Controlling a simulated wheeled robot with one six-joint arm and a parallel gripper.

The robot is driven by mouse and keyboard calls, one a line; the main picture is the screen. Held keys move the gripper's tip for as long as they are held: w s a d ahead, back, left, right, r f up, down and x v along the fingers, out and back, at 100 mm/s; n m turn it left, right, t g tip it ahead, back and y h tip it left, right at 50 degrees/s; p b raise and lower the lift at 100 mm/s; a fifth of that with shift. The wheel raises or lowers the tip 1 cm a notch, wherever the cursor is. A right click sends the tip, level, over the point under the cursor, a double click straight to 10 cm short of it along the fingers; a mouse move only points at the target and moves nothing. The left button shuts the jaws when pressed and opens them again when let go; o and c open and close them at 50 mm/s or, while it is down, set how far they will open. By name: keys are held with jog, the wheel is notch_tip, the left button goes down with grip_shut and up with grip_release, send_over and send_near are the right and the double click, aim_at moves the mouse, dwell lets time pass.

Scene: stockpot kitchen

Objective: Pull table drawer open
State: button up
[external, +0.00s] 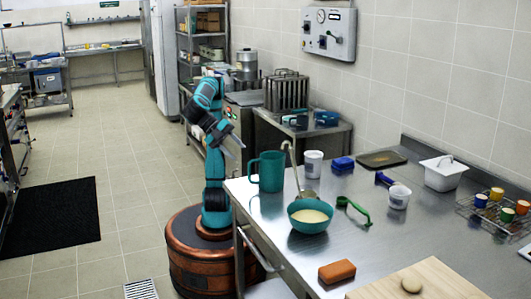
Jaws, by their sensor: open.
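The table drawer's long bar handle (257,250) shows under the left edge of the steel table (335,225). The drawer front is seen at a steep angle, and I cannot tell from this view whether it stands fully closed. My gripper (238,138) is open and empty, raised above table height beyond the table's far left corner. It is well apart from the handle. My teal arm is folded, and its round copper-brown base stands on the floor beside the table's left side.
A teal pitcher (267,171) and a teal bowl (310,215) with pale contents stand near the table's left edge. An orange block (337,271) and a wooden board (420,281) lie nearer. Behind my arm is a steel side table (330,130). The tiled floor at left is open, with a black mat (50,225).

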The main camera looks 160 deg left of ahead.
jog(key=w+d+r+n+g+y, duration=0.15)
jog(key=w+d+y, duration=0.25)
jog(key=d, duration=0.4)
jog(key=w+d+r+y, duration=0.2)
jog(key=w+d+y, duration=0.15)
jog(key=d, duration=0.35)
send_near(253, 247)
jog(key=shift+y, duration=0.25)
jog(key=x, duration=0.3)
jog(key=f+x, duration=0.1)
jog(key=x, duration=0.2)
jog(key=s+x, duration=0.1)
jog(key=x, duration=0.3)
jog(key=shift+a+f, duration=0.2)
jog(key=shift+f, duration=0.05)
grip_shut()
